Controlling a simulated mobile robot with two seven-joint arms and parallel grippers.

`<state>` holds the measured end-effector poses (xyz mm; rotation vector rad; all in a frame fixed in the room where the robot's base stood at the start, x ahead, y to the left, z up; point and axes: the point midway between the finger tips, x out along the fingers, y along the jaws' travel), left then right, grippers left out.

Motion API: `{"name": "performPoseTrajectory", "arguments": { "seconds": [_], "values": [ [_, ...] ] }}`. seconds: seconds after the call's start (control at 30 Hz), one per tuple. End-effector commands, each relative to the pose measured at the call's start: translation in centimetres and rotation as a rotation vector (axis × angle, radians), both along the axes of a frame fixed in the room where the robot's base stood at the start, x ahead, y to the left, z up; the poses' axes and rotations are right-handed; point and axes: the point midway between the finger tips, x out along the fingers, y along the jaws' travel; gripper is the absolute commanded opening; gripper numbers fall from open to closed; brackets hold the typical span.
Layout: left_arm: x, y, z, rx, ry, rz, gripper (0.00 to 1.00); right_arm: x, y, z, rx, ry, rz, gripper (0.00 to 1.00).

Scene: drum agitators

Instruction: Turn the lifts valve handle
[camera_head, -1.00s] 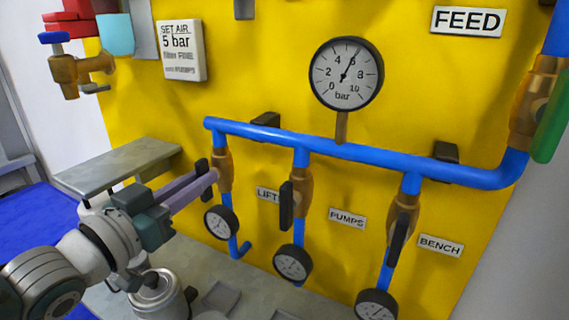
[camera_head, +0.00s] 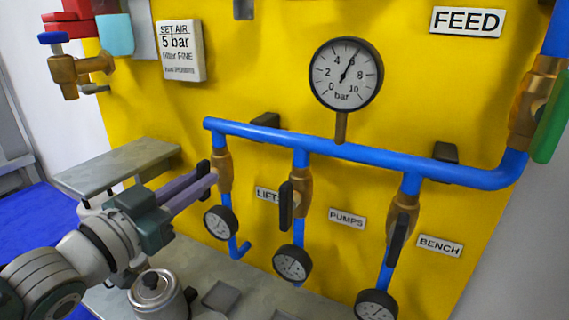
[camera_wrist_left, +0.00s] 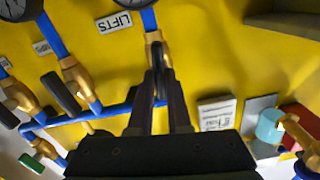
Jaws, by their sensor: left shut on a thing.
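The lifts valve (camera_head: 223,172) is a brass body on the leftmost blue drop pipe, beside the LIFTS label (camera_head: 268,195). Its black handle (camera_head: 203,170) stands upright, on the left of the body in the head view. My left gripper (camera_head: 212,180) reaches in from the left and is shut on this handle. In the left wrist view the two dark fingers (camera_wrist_left: 160,95) close around the handle (camera_wrist_left: 158,62), hiding part of it, below the LIFTS label (camera_wrist_left: 115,22). The small gauge (camera_head: 221,222) hangs under the valve. My right gripper is out of view.
The pumps valve (camera_head: 304,190) and bench valve (camera_head: 402,218) stand to the right with black handles. A grey shelf (camera_head: 118,167) juts out left, above my gripper's arm. A metal pot (camera_head: 155,295) stands below.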

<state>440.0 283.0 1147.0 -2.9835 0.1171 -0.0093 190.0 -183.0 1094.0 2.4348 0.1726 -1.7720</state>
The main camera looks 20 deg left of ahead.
Motion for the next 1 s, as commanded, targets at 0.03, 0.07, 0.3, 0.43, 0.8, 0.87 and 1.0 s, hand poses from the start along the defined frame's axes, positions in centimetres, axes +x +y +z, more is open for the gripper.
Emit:
{"name": "performPoseTrajectory", "arguments": {
  "seconds": [0.03,0.07,0.3,0.43,0.8,0.87,1.0],
  "values": [
    [0.0,0.0,0.0,0.036,-0.003,0.001,0.00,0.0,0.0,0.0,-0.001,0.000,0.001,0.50],
    [0.0,0.0,0.0,0.061,-0.005,0.001,0.00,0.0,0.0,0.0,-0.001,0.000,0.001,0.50],
    [0.0,-0.2,-0.1,0.283,-0.022,0.001,0.00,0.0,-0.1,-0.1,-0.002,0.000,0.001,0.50],
    [0.0,-0.3,-0.2,0.408,-0.032,0.001,0.00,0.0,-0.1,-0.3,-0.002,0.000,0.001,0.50],
    [-0.1,-0.5,-0.4,0.760,-0.060,0.000,0.00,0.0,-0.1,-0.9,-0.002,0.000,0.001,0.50],
    [-0.1,-0.5,-0.4,0.816,-0.064,0.001,0.00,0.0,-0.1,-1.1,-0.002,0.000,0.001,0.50],
    [-0.1,-0.5,-0.6,0.948,-0.075,0.001,0.00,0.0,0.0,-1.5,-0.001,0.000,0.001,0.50]
  ]
}}
